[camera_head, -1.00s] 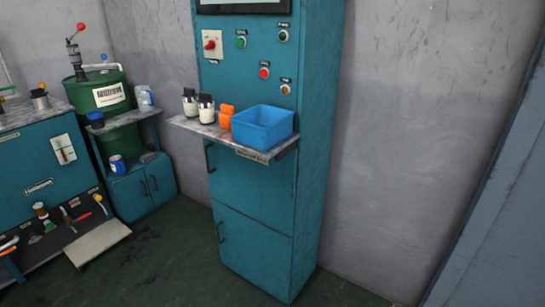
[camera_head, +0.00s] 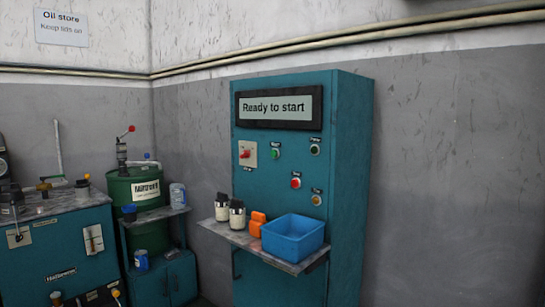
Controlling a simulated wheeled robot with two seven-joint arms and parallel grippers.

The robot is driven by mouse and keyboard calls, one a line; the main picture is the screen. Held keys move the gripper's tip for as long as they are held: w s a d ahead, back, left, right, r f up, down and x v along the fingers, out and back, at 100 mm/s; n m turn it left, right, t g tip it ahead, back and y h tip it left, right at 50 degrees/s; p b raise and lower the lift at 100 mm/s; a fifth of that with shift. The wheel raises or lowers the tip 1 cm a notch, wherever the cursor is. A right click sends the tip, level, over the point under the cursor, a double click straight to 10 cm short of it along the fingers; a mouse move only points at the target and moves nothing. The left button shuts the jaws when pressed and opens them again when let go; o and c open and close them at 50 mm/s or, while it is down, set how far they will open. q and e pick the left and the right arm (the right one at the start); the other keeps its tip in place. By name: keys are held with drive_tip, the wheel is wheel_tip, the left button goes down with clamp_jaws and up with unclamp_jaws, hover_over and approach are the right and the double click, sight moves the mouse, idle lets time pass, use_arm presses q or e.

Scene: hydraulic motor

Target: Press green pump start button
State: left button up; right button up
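The teal control cabinet (camera_head: 262,180) stands near the middle of the head view. Its display (camera_head: 278,107) reads "Ready to start". Below the display, a green button (camera_head: 276,154) sits on the front panel, with a small label above it that is too small to read surely. A dark green button or lamp (camera_head: 315,149) is to its right. A red button (camera_head: 296,183) and an amber one (camera_head: 316,200) are lower down. A red rotary switch (camera_head: 246,154) on a pale plate is at the left. Neither of my grippers shows.
A shelf (camera_head: 233,238) juts from the cabinet front below the buttons. It holds a blue bin (camera_head: 293,238), an orange item (camera_head: 257,223) and two dark-capped white bottles (camera_head: 237,216). A green drum (camera_head: 137,189) and a teal workbench (camera_head: 62,262) stand at the left.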

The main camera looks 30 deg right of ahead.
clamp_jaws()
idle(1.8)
